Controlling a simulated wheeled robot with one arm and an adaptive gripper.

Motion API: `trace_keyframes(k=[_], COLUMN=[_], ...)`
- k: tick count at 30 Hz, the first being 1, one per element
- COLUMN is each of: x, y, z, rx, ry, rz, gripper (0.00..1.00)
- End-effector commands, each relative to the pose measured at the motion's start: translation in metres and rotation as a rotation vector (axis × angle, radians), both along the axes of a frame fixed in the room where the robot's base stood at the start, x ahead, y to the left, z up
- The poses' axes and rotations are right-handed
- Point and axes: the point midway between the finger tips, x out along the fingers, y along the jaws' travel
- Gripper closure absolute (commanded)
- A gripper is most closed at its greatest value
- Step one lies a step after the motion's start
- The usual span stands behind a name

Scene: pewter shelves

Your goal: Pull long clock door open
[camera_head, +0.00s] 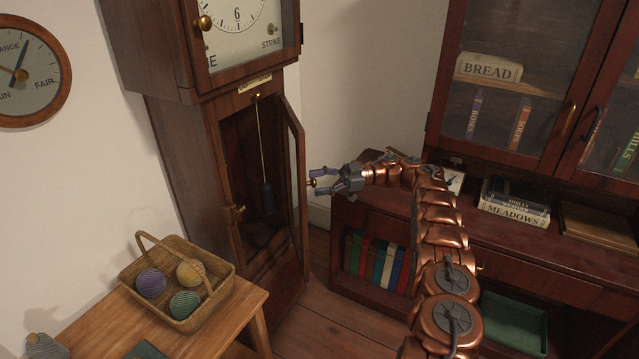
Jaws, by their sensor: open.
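The tall longcase clock (185,75) stands at the left of centre. Its long trunk door (297,165) is swung partly open to the right, seen nearly edge-on. A small brass knob (312,182) sits on the door's outer face. My gripper (318,182) is open beside the door, with its fingers pointing left and the knob between or very near the fingertips; I cannot tell whether they touch it. Inside the trunk a pendulum rod (259,125) and a dark weight (267,195) show.
A wooden table (215,335) with a wicker basket (222,290) of yarn balls stands at the front left. A dark bookcase (400,208) with books and glazed upper doors (520,60) fills the right. Bare floor (315,325) lies between.

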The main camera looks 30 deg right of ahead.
Motion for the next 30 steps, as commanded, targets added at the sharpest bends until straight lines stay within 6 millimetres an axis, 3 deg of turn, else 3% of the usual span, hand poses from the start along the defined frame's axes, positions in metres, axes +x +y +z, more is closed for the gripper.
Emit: trace_keyframes(k=[10,21,30], x=[0.000,-0.001,-0.001], y=[0.000,0.001,0.000], z=[0.010,0.070,0.098], rx=[-0.001,0.000,-0.001], ry=[-0.003,-0.002,-0.001], rz=[-0.001,0.000,0.000], gripper=[0.43,0.43,0.43])
